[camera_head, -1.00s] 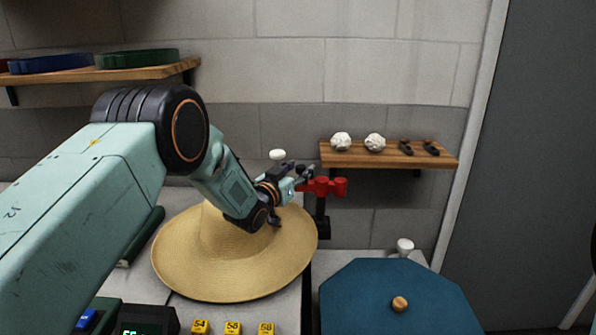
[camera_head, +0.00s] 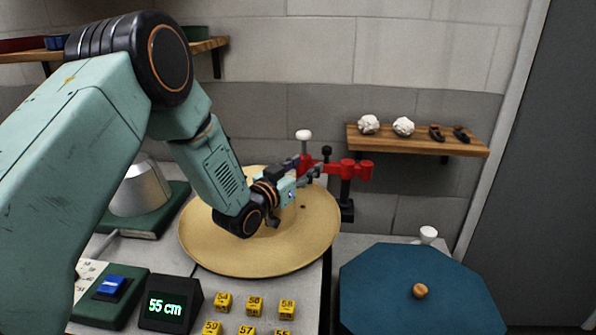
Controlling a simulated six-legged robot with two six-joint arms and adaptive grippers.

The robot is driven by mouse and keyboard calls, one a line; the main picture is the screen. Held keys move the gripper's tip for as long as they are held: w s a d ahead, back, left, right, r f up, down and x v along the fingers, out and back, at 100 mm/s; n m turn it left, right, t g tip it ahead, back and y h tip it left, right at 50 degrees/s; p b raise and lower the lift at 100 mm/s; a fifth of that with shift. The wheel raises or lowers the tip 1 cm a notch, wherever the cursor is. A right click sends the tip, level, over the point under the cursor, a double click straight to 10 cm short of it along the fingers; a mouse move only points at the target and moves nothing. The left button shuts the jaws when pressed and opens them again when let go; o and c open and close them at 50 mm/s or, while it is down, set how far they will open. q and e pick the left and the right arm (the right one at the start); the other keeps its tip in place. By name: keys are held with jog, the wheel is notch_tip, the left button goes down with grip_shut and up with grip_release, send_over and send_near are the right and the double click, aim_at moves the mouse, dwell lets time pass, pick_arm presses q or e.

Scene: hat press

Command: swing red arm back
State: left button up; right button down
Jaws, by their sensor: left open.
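The red arm (camera_head: 350,169) of the press sits on a dark post at the back edge of the table, stretching left to right behind the straw hat. A black knob stands on it and a white knob (camera_head: 303,135) rises near its left end. The straw hat (camera_head: 225,258) lies below, its brim spread wide; my arm covers part of it. My left gripper (camera_head: 310,172) is open, above the hat, with its fingertips at the left part of the red arm. I cannot tell whether they touch it. My right gripper is not in view.
A blue octagonal lid (camera_head: 385,290) with a wooden knob is at the lower right. Yellow number blocks (camera_head: 254,305), a display (camera_head: 170,303) reading 55 cm and a metal cone (camera_head: 140,190) stand at the left. A wooden shelf (camera_head: 420,141) hangs on the wall.

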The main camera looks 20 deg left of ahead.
pick_arm(q)
jog(key=shift+v, duration=1.25)
jog(key=shift+c, duration=0.3)
